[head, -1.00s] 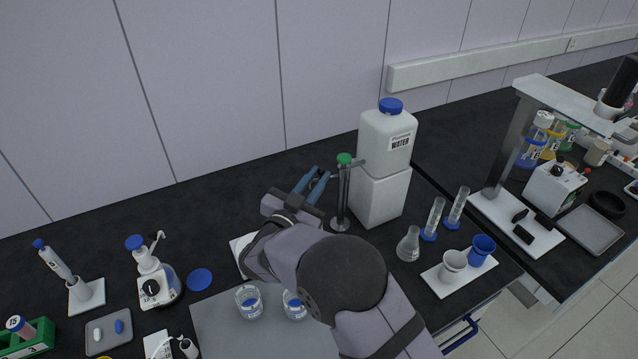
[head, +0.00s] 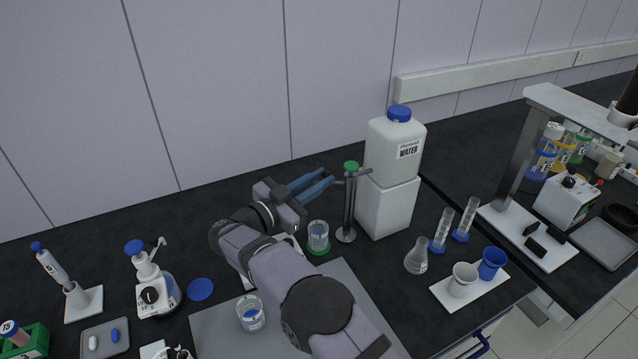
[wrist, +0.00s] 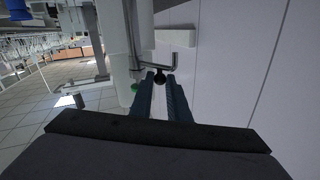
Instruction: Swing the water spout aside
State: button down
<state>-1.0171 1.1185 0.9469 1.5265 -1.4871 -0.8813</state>
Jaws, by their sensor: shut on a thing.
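The water spout is a thin grey metal tube (head: 339,181) reaching left from a metal post (head: 349,210) with a green cap (head: 351,166). The post stands beside the white water container (head: 395,150). My gripper (head: 331,176) is left of the post, its blue fingers pointing right at the spout's free end. In the wrist view my gripper (wrist: 160,78) is shut on the spout's dark end, with the bent tube (wrist: 174,64) just beyond. The green cap (wrist: 135,87) shows left of the fingers. The exact contact is small and partly hidden.
A beaker on a green base (head: 318,238) stands below the fingers, left of the post. Another beaker (head: 251,314) stands on the grey mat (head: 355,300). A flask (head: 417,257), cylinders (head: 442,230) and a tray with cups (head: 440,292) are to the right. The wall is close behind.

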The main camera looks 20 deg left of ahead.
dwell(0.4)
jog(key=c, duration=1.7)
grip_release()
jog(key=shift+o, duration=0.2)
jog(key=b+v, duration=0.2)
jog(key=v, duration=0.5)
jog(key=shift+b, duration=0.3)
jog(key=shift+s+a, duration=0.1)
jog(key=shift+a, duration=0.05)
jog(key=shift+c, duration=0.7)
